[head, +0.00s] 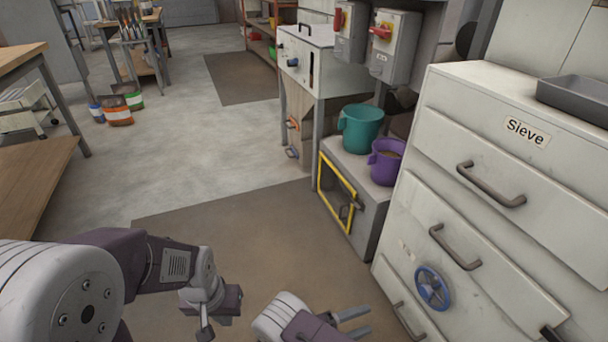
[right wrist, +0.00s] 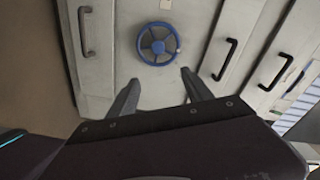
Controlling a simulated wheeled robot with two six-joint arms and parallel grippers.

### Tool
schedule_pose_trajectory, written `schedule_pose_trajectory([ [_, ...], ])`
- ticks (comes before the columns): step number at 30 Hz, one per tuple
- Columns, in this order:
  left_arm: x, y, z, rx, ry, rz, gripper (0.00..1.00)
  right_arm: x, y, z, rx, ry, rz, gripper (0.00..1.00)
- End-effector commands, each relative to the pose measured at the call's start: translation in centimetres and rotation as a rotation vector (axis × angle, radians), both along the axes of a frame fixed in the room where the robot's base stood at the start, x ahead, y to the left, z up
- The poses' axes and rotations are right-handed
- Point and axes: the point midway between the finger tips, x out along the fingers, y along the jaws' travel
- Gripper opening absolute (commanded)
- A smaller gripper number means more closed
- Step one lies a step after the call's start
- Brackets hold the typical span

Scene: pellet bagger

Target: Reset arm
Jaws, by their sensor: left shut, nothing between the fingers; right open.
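My left gripper (head: 206,332) is at the lower middle of the head view, pointing down over the brown floor mat. It is shut and holds nothing. My right gripper (head: 368,320) is at the bottom, right of it, with two fingers apart and nothing between them. It points toward the cream Sieve cabinet (head: 450,140). In the right wrist view, the open fingers (right wrist: 160,78) point at the cabinet front, just below the blue handwheel (right wrist: 157,43). The handwheel also shows low on the cabinet in the head view (head: 432,288). The fingers appear apart from it.
A teal bucket (head: 360,128) and a purple bucket (head: 386,160) stand on a low grey box with a yellow-framed front (head: 338,190). A grey tray (head: 578,98) lies on the cabinet. A wooden workbench (head: 40,185) is at left. The floor between is clear.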

Motion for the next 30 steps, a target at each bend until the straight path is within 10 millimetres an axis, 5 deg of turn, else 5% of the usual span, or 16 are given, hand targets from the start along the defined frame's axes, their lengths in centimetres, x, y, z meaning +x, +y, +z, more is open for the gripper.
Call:
schedule_pose_trajectory([
  [8,0.0,0.0,0.5,0.000,0.000,-0.001,0.00,3.5,-0.7,4.8,0.123,-0.111,-0.141,0.59],
  [17,0.0,0.0,1.0,0.000,0.000,0.000,0.00,4.2,-5.4,13.1,0.302,-0.266,-0.439,0.59],
  [20,0.0,0.0,1.3,0.000,0.000,0.000,0.00,2.6,-7.9,16.1,0.429,-0.407,-0.617,0.59],
  [24,0.0,0.0,1.8,0.000,0.000,0.000,0.00,-1.7,-10.3,19.2,0.659,-0.799,-0.976,0.59],
  [30,0.0,0.0,2.1,0.000,0.000,0.000,0.00,-6.8,-8.6,20.1,0.824,-1.526,-1.558,0.59],
])
